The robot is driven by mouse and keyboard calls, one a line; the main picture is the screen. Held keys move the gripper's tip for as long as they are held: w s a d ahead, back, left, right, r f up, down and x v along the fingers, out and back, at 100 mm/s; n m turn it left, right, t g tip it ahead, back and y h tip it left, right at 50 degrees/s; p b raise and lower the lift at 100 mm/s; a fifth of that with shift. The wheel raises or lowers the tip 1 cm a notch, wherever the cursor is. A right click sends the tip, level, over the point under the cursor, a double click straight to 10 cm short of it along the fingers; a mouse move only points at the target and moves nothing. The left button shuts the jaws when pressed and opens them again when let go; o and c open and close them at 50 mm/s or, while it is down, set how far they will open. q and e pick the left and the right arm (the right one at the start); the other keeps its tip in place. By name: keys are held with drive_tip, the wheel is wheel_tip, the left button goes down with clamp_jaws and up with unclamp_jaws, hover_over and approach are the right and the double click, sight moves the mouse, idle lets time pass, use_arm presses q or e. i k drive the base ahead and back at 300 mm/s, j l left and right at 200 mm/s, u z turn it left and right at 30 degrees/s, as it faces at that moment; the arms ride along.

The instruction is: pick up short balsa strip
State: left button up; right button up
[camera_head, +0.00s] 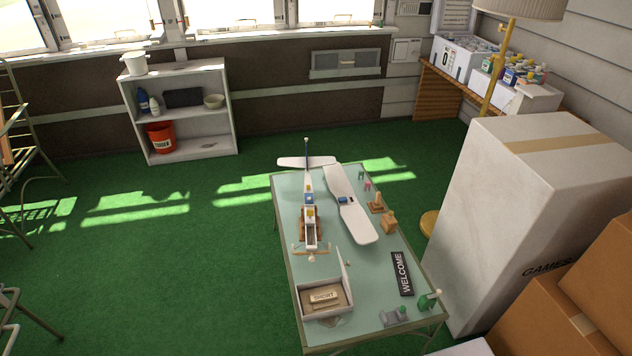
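A glass-topped table (376,262) stands in the middle of the green floor. At its near left corner is a white open box (327,316) with its lid raised. A small pale piece with dark lettering, which looks like the short balsa strip (324,296), lies inside on a brown bottom. The lettering is too small to read surely. Neither of my grippers is in view.
A white model plane body (309,232) and its wing (350,205) lie behind the box. A WELCOME sign (402,274), wooden blocks (389,222) and a green clamp-like thing (429,300) line the right side. A tall carton (525,210) crowds the table's right. Floor to the left is clear.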

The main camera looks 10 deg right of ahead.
sight(330, 295)
drive_tip(key=k+l, duration=0.15)
drive_tip(key=l, duration=0.25)
drive_tip(key=k+l, duration=0.15)
drive_tip(key=l, duration=0.25)
drive_tip(key=k+l, duration=0.15)
drive_tip(key=l, duration=0.3)
drive_tip(key=j, duration=0.4)
drive_tip(key=u, duration=0.05)
